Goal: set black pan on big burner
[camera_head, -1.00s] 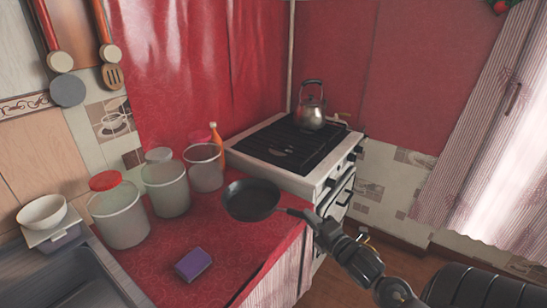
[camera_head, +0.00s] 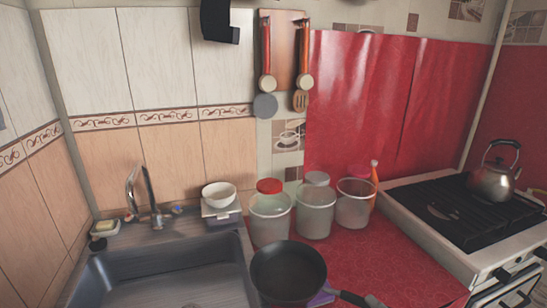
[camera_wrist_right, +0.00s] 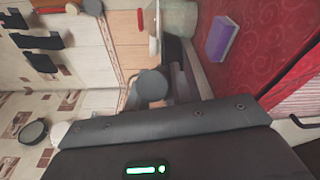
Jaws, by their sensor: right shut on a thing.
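The black pan (camera_head: 289,272) is in front of the clear canisters, beside the sink's right edge, its handle pointing right and down. It covers most of a purple sponge (camera_head: 321,299) and appears to be above the counter. My right gripper (camera_head: 372,301) is at the handle's end, at the bottom edge of the head view, and is shut on the handle. The white stove (camera_head: 440,250) stands at the right with a black grate (camera_head: 462,208). I cannot clearly tell the big burner under the grate. My left gripper is not in view.
A metal kettle (camera_head: 492,182) stands on the stove's rear right. Several canisters, one of them (camera_head: 316,212) in the middle, line the red counter (camera_head: 400,265) by the wall. The sink (camera_head: 165,280) is at the left. The grate's left part is clear.

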